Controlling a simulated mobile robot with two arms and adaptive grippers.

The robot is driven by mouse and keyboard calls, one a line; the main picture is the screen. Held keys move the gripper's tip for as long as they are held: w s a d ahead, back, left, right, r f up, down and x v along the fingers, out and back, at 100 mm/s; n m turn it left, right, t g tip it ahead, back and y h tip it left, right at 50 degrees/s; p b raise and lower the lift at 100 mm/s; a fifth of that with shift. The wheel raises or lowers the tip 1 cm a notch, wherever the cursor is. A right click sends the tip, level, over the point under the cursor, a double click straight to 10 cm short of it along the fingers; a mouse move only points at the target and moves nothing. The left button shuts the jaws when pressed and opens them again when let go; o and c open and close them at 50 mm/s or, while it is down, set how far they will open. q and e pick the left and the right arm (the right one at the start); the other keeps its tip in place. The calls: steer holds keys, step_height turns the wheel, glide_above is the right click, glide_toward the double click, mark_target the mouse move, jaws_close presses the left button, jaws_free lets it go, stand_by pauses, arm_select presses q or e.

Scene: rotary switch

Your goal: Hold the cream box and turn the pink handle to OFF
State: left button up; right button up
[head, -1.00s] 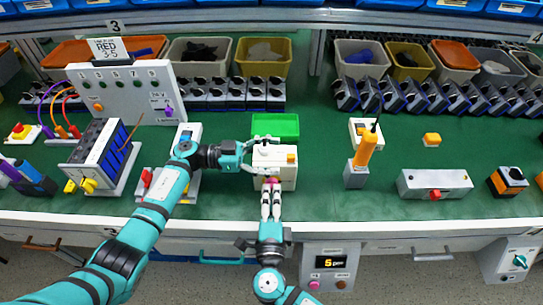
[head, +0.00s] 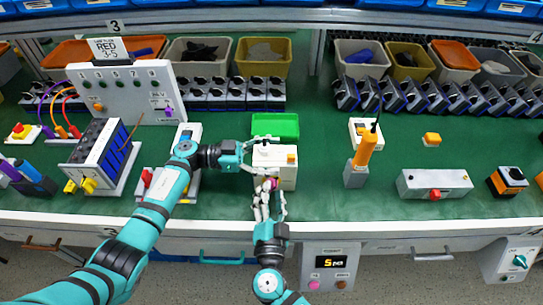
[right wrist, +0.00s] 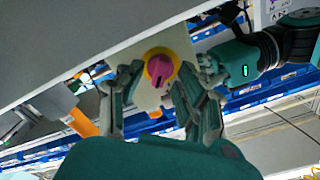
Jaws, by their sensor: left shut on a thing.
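The cream box (head: 287,173) stands on the green bench top, with an orange part on its top right. My left gripper (head: 257,154) comes from the left and is shut on the box, one finger on its far side and one on its near side. The pink handle (right wrist: 161,72) sits on a yellow ring on the box's front face and looks slanted in the right wrist view. My right gripper (head: 269,188) is in front of the box. Its fingers are spread on both sides of the handle, with visible gaps.
A green tray (head: 277,126) lies behind the box. A white unit with a red knob (head: 147,177) is to the left, beneath my left arm. An orange tool (head: 365,150) stands to the right. The bench between box and tool is clear.

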steer(key=shift+s, duration=2.55)
steer(key=shift+c, duration=0.2)
steer(key=shift+w, duration=2.55)
steer(key=shift+c, duration=0.2)
jaws_close()
